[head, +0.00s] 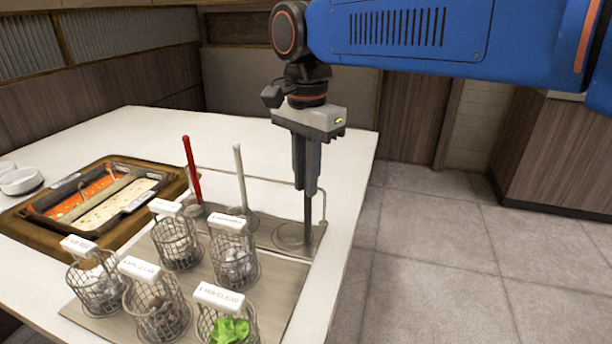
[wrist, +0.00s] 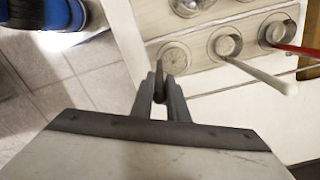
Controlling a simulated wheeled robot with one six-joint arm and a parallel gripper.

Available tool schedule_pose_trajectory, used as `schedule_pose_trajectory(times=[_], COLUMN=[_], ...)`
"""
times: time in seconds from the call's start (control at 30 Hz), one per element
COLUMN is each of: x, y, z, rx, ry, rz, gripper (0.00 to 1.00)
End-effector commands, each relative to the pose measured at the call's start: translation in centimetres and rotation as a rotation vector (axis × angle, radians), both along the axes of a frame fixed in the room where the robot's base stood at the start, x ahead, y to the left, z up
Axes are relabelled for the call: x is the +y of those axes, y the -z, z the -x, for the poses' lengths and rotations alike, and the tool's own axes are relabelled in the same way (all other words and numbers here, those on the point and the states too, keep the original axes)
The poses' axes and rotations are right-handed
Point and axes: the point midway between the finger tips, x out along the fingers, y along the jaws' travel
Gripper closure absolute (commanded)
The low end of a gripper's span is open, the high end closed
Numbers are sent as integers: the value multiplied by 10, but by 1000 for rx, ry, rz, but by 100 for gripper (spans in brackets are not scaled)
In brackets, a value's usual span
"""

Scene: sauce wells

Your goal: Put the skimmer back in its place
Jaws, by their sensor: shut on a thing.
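The skimmer (head: 307,216) is a thin dark upright handle with a round head at its foot. My gripper (head: 306,188) points straight down and is shut on the upper part of this handle. In the wrist view the dark handle (wrist: 160,92) stands between the fingers, and its top faces the camera. The skimmer's foot is at the right-hand round well of the holder (head: 262,233). I cannot tell whether it rests on the bottom or hangs just above it. In the wrist view this well (wrist: 174,57) is the leftmost of the row.
A white-handled tool (head: 240,180) and a red-handled tool (head: 192,170) stand in the other wells. A thin wire rail (head: 270,180) runs behind. Several labelled wire baskets (head: 178,245) stand in front. A sauce tray (head: 100,200) lies left. The counter's right edge (head: 352,225) is close by.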

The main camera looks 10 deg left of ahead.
Motion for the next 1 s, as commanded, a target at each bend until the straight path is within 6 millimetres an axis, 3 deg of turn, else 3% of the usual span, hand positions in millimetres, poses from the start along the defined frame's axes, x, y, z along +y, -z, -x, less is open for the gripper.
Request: schedule_pose_trajectory(times=[0.27,0.3,0.37,0.57,0.7,1.0], x=[0,0,0,0,0,0], y=[2,2,2,1,1,1], z=[0,0,0,0,0,0], rx=[1,1,1,0,0,0], ry=[0,0,0,0,0,0], rz=[2,2,2,1,1,1], gripper=[100,76,64,64,33,33])
